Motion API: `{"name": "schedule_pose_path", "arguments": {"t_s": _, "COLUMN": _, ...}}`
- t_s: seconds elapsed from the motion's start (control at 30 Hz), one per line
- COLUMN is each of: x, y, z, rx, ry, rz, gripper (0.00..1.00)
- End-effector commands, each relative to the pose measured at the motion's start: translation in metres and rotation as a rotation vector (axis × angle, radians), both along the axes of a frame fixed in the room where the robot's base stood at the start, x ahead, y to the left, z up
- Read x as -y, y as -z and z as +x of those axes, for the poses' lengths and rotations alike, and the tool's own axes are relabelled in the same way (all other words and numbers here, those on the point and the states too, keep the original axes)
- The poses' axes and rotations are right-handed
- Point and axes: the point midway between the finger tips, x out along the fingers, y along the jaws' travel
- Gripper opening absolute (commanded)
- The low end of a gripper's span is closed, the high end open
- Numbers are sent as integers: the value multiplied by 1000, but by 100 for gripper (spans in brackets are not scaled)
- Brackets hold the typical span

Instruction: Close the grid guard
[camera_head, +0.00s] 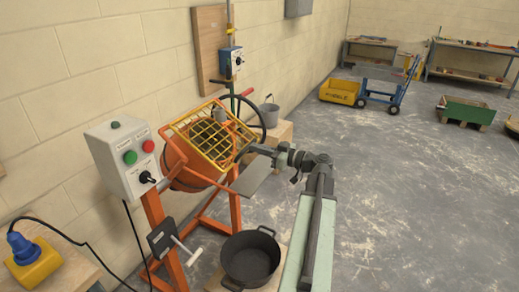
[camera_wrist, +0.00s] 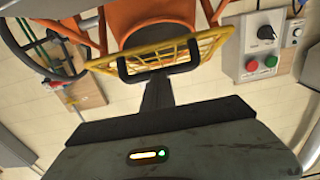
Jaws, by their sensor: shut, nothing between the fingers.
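The yellow grid guard (camera_head: 203,148) is a tilted mesh frame at the mouth of the orange mixer drum (camera_head: 184,180). I cannot tell if its frame touches the rim all round. In the wrist view the guard (camera_wrist: 100,66) lies just ahead of my gripper (camera_wrist: 157,76), with the orange drum (camera_wrist: 155,15) behind it. A black U-shaped bar lies along the guard's near edge in that view. In the head view my gripper (camera_head: 250,148) is at the guard's right edge. It is shut and empty; contact with the guard is unclear.
A control box (camera_head: 124,160) with red and green buttons stands left of the drum. A black tub (camera_head: 250,257) stands below, near my arm.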

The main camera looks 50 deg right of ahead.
Motion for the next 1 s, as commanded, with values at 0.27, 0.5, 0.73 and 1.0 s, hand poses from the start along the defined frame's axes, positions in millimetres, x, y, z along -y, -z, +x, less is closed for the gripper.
{"name": "schedule_pose_path", "arguments": {"t_s": 0.27, "x": -4, "y": 52, "z": 17, "rx": 0, "ry": -1, "rz": 0, "gripper": 0}}
{"name": "schedule_pose_path", "arguments": {"t_s": 0.5, "x": -4, "y": 49, "z": 18, "rx": 0, "ry": 1, "rz": 0, "gripper": 0}}
{"name": "schedule_pose_path", "arguments": {"t_s": 0.73, "x": -3, "y": 42, "z": 14, "rx": 0, "ry": 0, "rz": 0, "gripper": 0}}
{"name": "schedule_pose_path", "arguments": {"t_s": 1.0, "x": 11, "y": 35, "z": -35, "rx": 0, "ry": 3, "rz": 0, "gripper": 0}}
